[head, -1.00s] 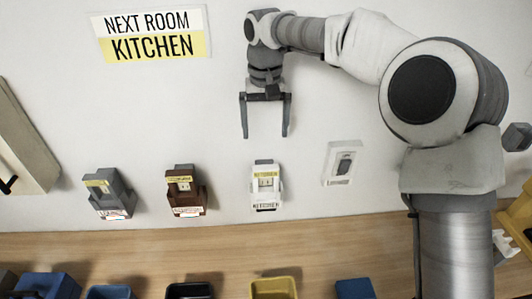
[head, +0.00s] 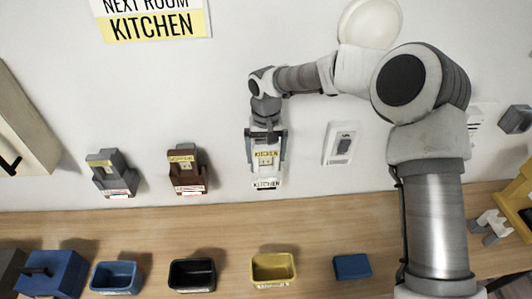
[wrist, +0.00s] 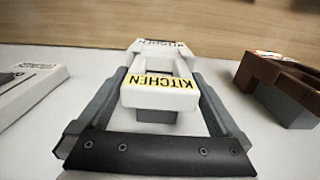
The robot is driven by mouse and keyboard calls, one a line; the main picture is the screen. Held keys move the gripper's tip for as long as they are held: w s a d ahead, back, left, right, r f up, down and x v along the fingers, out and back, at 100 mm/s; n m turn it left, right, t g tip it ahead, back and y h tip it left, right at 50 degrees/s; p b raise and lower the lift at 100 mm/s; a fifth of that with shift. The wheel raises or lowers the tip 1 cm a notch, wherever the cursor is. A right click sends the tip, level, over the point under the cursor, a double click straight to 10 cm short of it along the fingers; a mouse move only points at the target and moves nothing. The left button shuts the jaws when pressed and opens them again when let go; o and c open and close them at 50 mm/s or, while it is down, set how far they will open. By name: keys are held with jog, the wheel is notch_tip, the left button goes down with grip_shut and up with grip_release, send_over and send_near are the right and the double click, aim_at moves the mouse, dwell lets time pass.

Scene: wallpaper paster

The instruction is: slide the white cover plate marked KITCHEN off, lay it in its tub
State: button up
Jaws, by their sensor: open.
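The white cover plate (head: 266,160) marked KITCHEN is on the wall in the head view, with a yellow label at its top and a white KITCHEN tag below. It also shows in the wrist view (wrist: 160,92). My gripper (head: 266,150) is at the plate, open, with one finger on each side of it. In the wrist view the fingers flank the plate, and I cannot tell whether they touch it. The yellow tub (head: 273,281), with a label on its front that is too small to read surely, stands on the wooden counter below the plate and looks empty.
A grey plate (head: 112,175) and a brown plate (head: 187,172) are on the wall to the left. A switch (head: 342,144) is to the right. A blue tub (head: 116,290), a black tub (head: 192,288) and a blue block (head: 352,267) are on the counter (head: 230,226).

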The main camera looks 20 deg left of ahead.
jog(key=shift+f, duration=0.1)
jog(key=c, duration=1.2)
